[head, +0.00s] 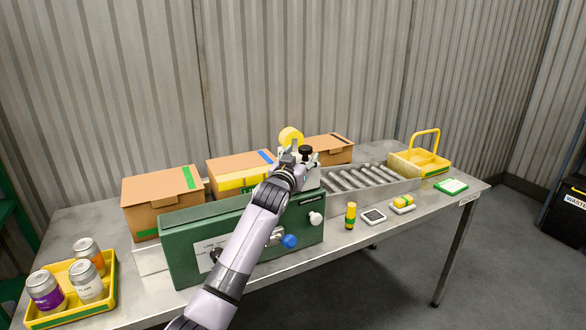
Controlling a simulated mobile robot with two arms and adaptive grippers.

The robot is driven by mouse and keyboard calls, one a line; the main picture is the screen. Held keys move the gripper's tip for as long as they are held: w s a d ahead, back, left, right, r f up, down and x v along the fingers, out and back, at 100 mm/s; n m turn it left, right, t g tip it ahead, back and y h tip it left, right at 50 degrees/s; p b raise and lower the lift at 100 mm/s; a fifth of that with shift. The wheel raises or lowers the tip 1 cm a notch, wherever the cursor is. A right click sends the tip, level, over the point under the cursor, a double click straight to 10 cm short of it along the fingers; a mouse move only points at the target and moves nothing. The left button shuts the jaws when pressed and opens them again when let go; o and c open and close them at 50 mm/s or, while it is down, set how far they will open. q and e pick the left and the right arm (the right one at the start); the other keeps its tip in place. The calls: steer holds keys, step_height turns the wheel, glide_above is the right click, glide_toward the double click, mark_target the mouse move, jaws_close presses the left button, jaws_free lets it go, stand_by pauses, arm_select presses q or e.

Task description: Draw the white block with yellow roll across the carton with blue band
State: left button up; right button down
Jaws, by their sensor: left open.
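The carton with blue band (226,164) stands on the table behind the green machine, with a blue strip on its top right and a yellow band on its front. The yellow roll (290,135) of the white block shows just above my left gripper (293,160), right of that carton. The white block itself is mostly hidden behind the gripper. My left gripper is open, with its arm reaching up across the green machine. Its fingertips are hard to make out, and I cannot tell whether they touch the block. My right gripper is not in view.
The green machine (185,250) with knobs stands in front of the cartons. A carton with a green strip (150,205) is at left, another carton (333,148) at right. A roller conveyor (362,180) runs right. A yellow tray (110,300) holds cans at front left.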

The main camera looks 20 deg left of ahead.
arm_select(q)
steer(key=s, duration=0.7)
steer(key=shift+s+d, duration=0.25)
steer(key=shift+d, duration=0.05)
steer(key=shift+f, duration=0.1)
